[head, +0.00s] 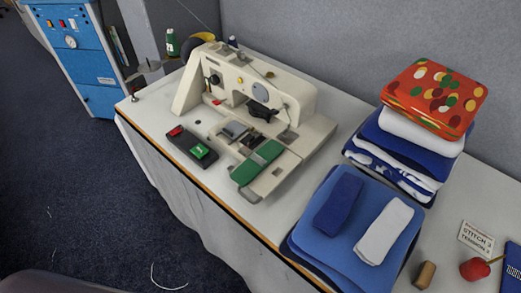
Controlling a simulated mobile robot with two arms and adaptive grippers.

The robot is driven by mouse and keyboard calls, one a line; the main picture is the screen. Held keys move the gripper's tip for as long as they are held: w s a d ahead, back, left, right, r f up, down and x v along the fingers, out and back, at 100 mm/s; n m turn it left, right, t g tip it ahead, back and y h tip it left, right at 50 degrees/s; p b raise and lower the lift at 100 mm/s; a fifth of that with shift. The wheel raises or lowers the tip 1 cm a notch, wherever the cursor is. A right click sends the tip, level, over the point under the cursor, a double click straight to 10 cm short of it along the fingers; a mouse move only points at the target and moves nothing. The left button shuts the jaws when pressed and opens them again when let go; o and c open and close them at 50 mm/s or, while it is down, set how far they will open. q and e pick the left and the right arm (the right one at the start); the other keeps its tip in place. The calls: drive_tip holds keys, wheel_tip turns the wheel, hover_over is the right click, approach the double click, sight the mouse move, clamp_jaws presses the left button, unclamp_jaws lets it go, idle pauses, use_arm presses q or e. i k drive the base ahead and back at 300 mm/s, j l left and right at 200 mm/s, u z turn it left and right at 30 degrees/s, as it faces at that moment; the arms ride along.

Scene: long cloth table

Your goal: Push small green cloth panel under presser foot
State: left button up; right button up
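The small green cloth panel (257,163) lies flat at the front of the sewing machine's bed, tilted diagonally in the picture. The cream sewing machine (243,82) stands on the long table. A dark part under its head (262,111) looks like the presser foot area; the foot itself is too small to make out. The panel lies in front of that part and apart from it. Neither of my grippers shows in the head view.
A dark control box (186,148) with red and green buttons sits left of the panel. Folded blue cloths (310,243), a taller cloth stack (369,156), a wooden block (425,275) and a red pincushion (474,269) stand right. A grey partition (340,40) rises behind.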

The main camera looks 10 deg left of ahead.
sight(249, 170)
drive_tip(key=j+z, duration=0.2)
drive_tip(key=j, duration=0.45)
drive_tip(key=j+z, duration=0.2)
drive_tip(key=j, duration=0.5)
drive_tip(key=k+j+z, duration=0.2)
drive_tip(key=j, duration=0.45)
drive_tip(key=i, duration=0.1)
